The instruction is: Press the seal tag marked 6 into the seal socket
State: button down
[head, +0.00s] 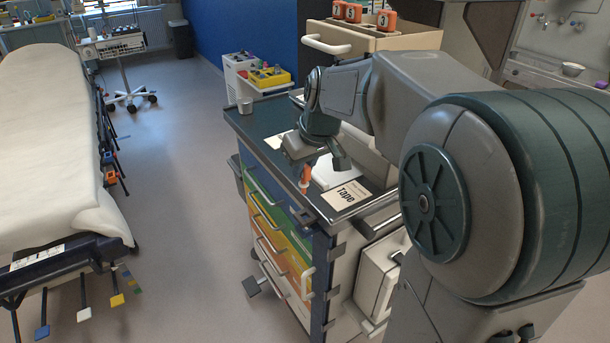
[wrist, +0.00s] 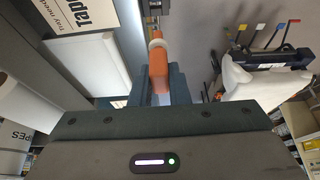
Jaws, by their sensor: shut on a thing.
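In the wrist view a grey metal part (wrist: 156,8) shows just beyond the tag; contact cannot be told.
The cart (head: 258,128) has coloured drawers and a raised rim. Several orange numbered blocks (head: 386,20) stand on a beige cabinet behind. A stretcher (head: 50,130) is at left, with open floor between.

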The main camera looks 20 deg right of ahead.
aim_at(305, 191)
jog(key=shift+d+f, duration=0.2)
jog(key=shift+f, duration=0.25)
jog(key=shift+f+b, duration=2.15)
jog(key=shift+f, duration=0.55)
jog(key=shift+s+f+b, duration=0.1)
jog(key=shift+f+b, duration=0.2)
jog(key=shift+b, duration=0.15)
jog(key=shift+f+b, duration=0.3)
jog(key=shift+f, duration=0.05)
jog(key=shift+f+b, duration=1.7)
jog(key=shift+f, duration=0.25)
dwell(2.1)
